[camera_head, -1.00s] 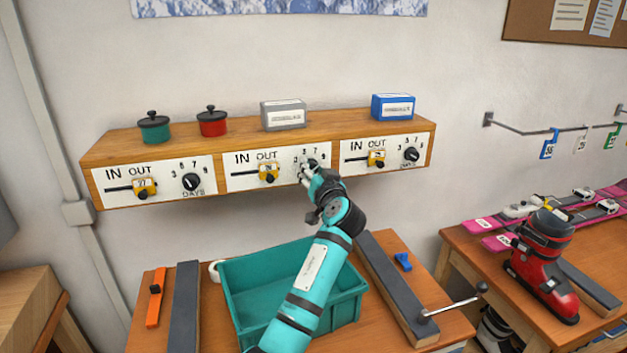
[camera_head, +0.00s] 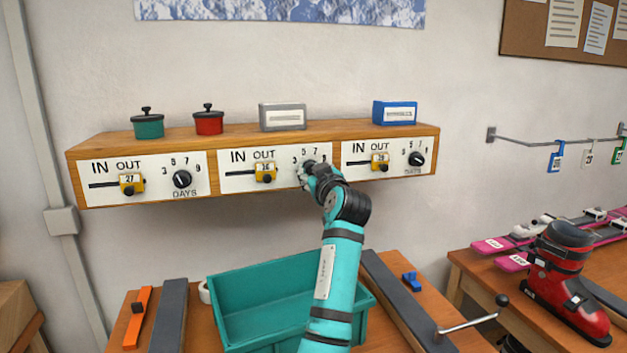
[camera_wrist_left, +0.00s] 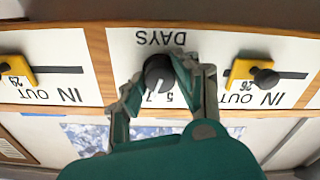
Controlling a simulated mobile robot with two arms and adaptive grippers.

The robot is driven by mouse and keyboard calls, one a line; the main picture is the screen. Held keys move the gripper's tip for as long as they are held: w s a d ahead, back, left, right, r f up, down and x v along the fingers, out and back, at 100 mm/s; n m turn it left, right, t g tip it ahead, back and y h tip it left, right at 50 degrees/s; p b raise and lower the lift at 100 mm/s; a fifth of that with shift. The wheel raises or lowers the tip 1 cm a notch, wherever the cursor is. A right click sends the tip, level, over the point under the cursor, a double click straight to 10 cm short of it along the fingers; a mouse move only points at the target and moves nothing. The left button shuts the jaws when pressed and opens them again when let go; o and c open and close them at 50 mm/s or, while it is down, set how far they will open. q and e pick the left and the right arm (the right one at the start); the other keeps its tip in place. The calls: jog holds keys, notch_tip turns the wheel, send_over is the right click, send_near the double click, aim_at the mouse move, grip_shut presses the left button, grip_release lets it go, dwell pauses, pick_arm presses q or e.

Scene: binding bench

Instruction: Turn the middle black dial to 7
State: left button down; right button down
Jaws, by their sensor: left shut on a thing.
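The middle black dial (camera_head: 309,164) sits on the white middle panel (camera_head: 225,181) of the wooden shelf box, partly hidden by my gripper in the head view. The left wrist view shows the dial (camera_wrist_left: 158,70) upside down, with its white mark slanting toward the 7. The 5 and 7 show beside it; the 3 and 9 are hidden there. My left gripper (camera_head: 310,174) is shut on this dial, one finger on each side in the left wrist view (camera_wrist_left: 161,78). My right gripper is not in view.
Black dials on the left (camera_head: 182,179) and right (camera_head: 416,159) panels flank it. A yellow slider (camera_head: 265,172) is on the middle panel. A teal bin (camera_head: 262,310) stands below my arm. Two pots and two boxes stand on top of the shelf.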

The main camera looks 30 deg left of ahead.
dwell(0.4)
pick_arm(q)
jog(key=c, duration=1)
grip_release()
jog(key=shift+o, duration=0.2)
jog(key=v, duration=0.7)
jog(key=shift+s+d, duration=0.15)
jog(key=shift+d, duration=0.05)
